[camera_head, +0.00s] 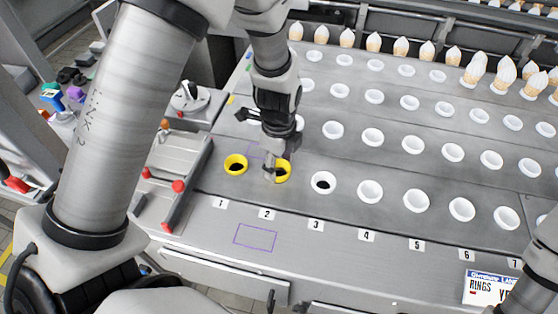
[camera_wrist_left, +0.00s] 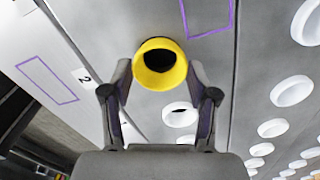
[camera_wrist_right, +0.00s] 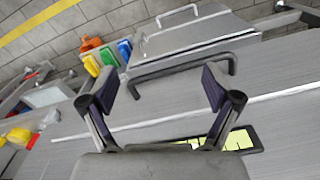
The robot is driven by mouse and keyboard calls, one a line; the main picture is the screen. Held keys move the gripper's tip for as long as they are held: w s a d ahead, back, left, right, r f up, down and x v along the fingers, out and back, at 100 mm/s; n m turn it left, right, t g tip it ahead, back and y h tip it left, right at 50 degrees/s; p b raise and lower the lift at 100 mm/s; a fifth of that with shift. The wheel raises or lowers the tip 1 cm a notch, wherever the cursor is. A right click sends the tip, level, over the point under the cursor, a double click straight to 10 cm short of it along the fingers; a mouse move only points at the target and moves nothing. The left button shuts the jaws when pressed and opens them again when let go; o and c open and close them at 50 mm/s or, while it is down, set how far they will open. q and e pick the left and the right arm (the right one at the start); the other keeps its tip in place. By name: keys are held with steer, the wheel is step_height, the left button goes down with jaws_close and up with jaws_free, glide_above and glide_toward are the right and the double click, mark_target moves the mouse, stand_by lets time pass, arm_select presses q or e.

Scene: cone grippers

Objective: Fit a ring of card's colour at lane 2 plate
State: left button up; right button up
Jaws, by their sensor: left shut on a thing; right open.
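A yellow ring (camera_head: 285,170) sits at the lane 2 plate, behind the number 2 label (camera_head: 267,214). My left gripper (camera_head: 274,172) is down over it and shut on it. In the left wrist view this yellow ring (camera_wrist_left: 160,78) is between the fingertips, its dark centre showing. Whether it is fully seated cannot be told. Another yellow ring (camera_head: 235,164) sits at lane 1. The card (camera_head: 487,289) at the lower right reads "RINGS YE", the rest hidden by my right arm. My right gripper (camera_wrist_right: 158,88) is open and empty in the right wrist view.
Lane 3 has a white ring with a dark centre (camera_head: 323,182). White cups (camera_head: 369,191) fill the lanes to the right. Purple outlines (camera_head: 255,237) mark bare bench. A fixture with red knobs (camera_head: 178,187) stands left. Cones (camera_head: 400,47) stand in the back row.

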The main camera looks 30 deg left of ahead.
arm_select(q)
steer(key=shift+f+b, duration=0.55)
steer(key=shift+f, duration=0.25)
steer(key=o, duration=0.9)
steer(key=shift+r, duration=0.1)
step_height(320, 180, up, 12)
steer(key=shift+f, duration=0.1)
